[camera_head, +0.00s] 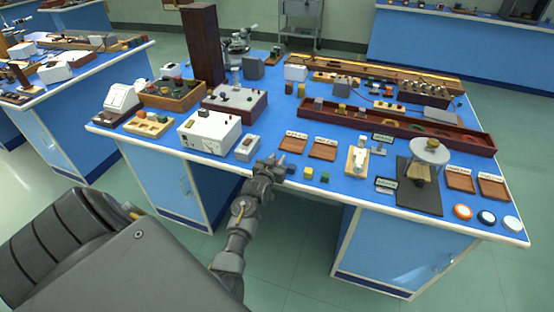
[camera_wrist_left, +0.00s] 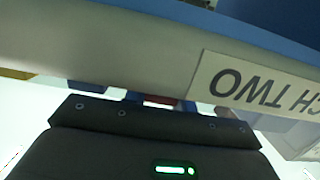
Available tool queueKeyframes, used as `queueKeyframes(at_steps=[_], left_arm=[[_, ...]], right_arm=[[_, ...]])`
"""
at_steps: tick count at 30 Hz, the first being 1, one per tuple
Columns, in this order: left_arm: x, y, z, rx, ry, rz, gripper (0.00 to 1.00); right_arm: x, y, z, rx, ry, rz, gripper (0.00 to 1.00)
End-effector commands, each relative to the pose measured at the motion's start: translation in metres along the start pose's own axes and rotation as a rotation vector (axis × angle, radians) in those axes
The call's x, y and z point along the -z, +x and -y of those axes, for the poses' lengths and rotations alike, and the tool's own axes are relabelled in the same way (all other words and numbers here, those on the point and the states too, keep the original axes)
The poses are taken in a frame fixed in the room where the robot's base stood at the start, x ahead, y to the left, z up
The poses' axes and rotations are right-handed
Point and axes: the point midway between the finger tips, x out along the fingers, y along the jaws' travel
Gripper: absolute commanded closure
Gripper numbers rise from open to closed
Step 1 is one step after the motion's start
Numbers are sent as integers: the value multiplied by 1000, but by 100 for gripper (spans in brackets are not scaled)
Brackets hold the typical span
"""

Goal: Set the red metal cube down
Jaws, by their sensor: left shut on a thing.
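My left gripper (camera_head: 272,162) is at the front edge of the blue-topped bench, left of a yellow cube and a green cube. In the left wrist view a narrow strip of the red metal cube (camera_wrist_left: 158,100) shows between the blue finger pads, and the gripper is shut on it. Most of the red cube is hidden by the gripper body, and I cannot make it out in the head view. Whether it touches the bench top (camera_head: 272,187) cannot be told. My right gripper is not in view.
The yellow cube (camera_head: 308,173) and green cube (camera_head: 325,177) stand near the front edge. A grey switch box (camera_head: 247,148) is left of the gripper, and wooden trays (camera_head: 322,149) lie behind. A bench label (camera_wrist_left: 265,95) shows close by in the wrist view.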

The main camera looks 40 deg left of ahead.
Motion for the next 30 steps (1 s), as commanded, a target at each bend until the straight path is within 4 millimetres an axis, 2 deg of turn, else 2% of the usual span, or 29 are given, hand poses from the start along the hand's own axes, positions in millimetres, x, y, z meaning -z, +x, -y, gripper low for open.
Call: queueKeyframes(at_steps=[1,5,13,17,30], left_arm=[[0,0,0,0,0,0,70],[0,0,0,0,0,0,53],[0,0,0,0,0,0,52],[-4,0,0,2,-3,-1,52],[-5,-84,5,0,2,1,52]], right_arm=[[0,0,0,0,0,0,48],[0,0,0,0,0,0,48],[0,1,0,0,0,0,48],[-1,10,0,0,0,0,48],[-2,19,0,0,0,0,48]])
